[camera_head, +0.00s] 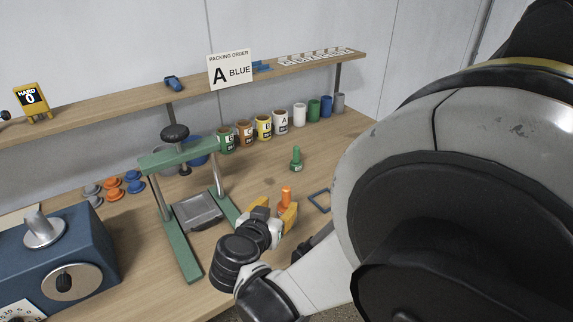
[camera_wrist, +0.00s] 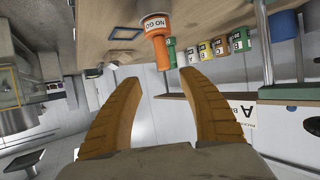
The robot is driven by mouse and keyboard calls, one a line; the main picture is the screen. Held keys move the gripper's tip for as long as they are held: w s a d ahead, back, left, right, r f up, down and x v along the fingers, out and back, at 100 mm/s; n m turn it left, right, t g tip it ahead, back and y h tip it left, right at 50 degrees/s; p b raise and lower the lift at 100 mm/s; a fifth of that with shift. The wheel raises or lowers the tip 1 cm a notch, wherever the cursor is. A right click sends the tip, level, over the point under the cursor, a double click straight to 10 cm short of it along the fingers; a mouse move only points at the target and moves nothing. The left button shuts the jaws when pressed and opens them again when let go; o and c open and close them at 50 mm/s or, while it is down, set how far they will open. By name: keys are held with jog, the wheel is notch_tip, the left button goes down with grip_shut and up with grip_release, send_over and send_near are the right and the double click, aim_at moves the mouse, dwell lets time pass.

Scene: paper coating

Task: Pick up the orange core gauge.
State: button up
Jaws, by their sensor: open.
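The orange core gauge (camera_head: 286,196) stands upright on the wooden table, just beyond my gripper (camera_head: 275,211). It also shows in the wrist view (camera_wrist: 157,42), where the picture is upside down. Its wide base has a white "NO GO" label and its narrow handle points towards my jaws. My gripper (camera_wrist: 158,77) has its two yellow fingers spread, with nothing held between them. The handle's end appears near the gap between the fingertips. In the head view the gauge's lower part is partly hidden by my gripper.
A green gauge (camera_head: 296,160) stands farther back. A blue square frame (camera_head: 319,201) lies to the right. A green press (camera_head: 180,210) stands close on the left. Several labelled cans (camera_head: 263,127) line the back below a shelf (camera_head: 190,92).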

aim_at(285, 194)
jog(key=x, duration=0.3)
jog(key=b+x, duration=0.1)
jog(key=shift+w+a+f, duration=0.2)
jog(key=shift+w, duration=0.1)
jog(key=shift+w+d+f, duration=0.15)
jog(key=shift+w+d, duration=0.05)
jog(key=shift+w, duration=0.25)
jog(key=b+x, duration=0.2)
jog(key=x, duration=0.3)
jog(key=shift+a+f+b, duration=0.15)
jog(key=shift+a+b, duration=0.05)
jog(key=shift+b, duration=0.2)
grip_shut()
